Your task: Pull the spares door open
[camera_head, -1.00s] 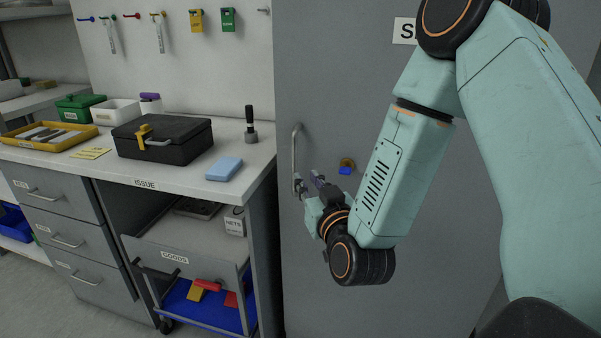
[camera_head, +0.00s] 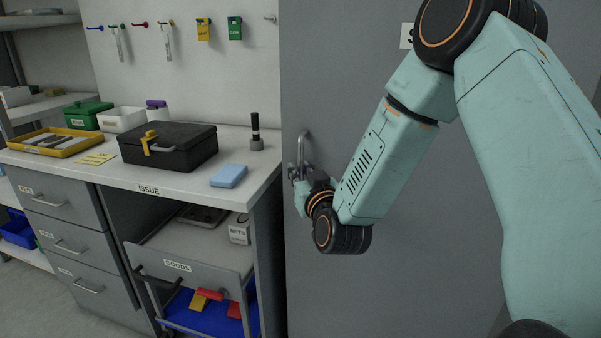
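The spares door (camera_head: 440,220) is the large grey panel on the right, and it looks shut. Its upright metal bar handle (camera_head: 303,143) stands near the door's left edge. My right gripper (camera_head: 300,172) is at the lower part of the handle, its dark fingertips on either side of the bar. The fingers look apart; whether they touch the bar is too small to tell. A white sign (camera_head: 406,36) on the door is mostly hidden behind my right arm. My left gripper is not in view.
The issue counter (camera_head: 265,172) stands just left of the door, with a black case (camera_head: 190,155), a blue block (camera_head: 229,176) and a dark-handled stamp (camera_head: 256,140) on top.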

